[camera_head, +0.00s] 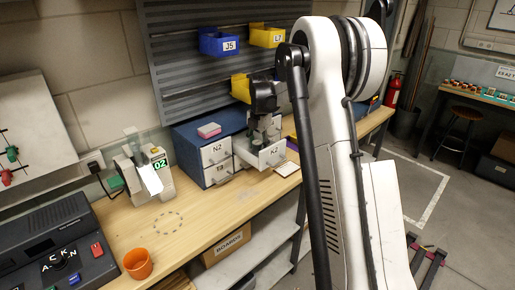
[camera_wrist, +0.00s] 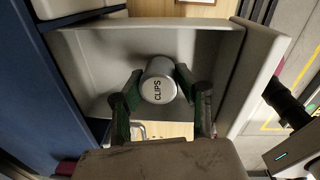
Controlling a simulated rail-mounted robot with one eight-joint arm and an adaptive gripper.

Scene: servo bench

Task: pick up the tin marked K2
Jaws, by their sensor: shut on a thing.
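No K2 mark shows on the visible part of the tin. My gripper (camera_wrist: 158,85) is shut on its sides, one finger on each. The tin is in or just above an open drawer (camera_wrist: 215,90); I cannot tell whether it touches the floor of it. In the head view the pulled-out drawer (camera_head: 273,156) has a K2 label on its front, and my gripper (camera_head: 263,137) reaches down into it. The tin is hard to make out there.
Yellow and blue bins (camera_head: 219,43) hang above. The bench between is clear.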

